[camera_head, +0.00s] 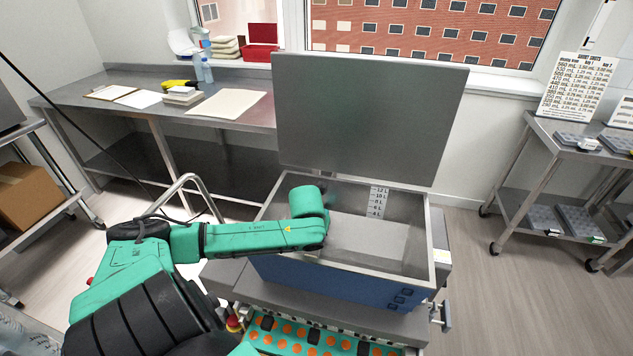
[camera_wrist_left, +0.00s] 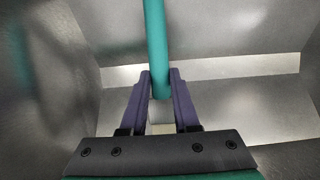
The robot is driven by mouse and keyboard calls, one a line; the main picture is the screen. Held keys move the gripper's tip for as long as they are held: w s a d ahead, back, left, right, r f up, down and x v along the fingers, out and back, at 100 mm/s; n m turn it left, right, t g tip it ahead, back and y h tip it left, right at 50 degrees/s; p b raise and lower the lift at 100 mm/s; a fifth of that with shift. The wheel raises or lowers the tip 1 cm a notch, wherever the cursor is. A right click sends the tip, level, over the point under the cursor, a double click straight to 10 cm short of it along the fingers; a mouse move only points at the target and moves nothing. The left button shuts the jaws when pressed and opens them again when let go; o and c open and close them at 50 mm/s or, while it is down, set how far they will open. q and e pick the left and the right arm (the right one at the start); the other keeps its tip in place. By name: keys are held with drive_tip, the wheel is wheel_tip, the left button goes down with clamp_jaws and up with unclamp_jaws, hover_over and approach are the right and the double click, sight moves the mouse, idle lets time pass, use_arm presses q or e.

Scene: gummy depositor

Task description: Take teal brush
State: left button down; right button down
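The teal brush shows in the left wrist view only as a smooth teal handle (camera_wrist_left: 156,45) that runs up out of the picture; its head is out of sight. My left gripper (camera_wrist_left: 160,80) has its two purple fingers close against both sides of the handle near its rounded end, with no clear gap. In the head view my left arm reaches over the near left wall of the open metal hopper (camera_head: 432,235), and the gripper and brush are hidden inside. My right gripper is not in view.
The raised hopper lid (camera_head: 370,115) stands behind the opening. A volume scale (camera_head: 378,201) is on the inner back wall. Below is a teal tray with orange spots (camera_head: 310,340). A steel table (camera_head: 140,82) stands behind left, a cart (camera_head: 545,130) at right.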

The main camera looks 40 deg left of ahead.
use_arm(q)
wheel_tip(320, 180, up, 10)
drive_tip(key=c, duration=1.5)
unclamp_jaws()
clamp_jaws()
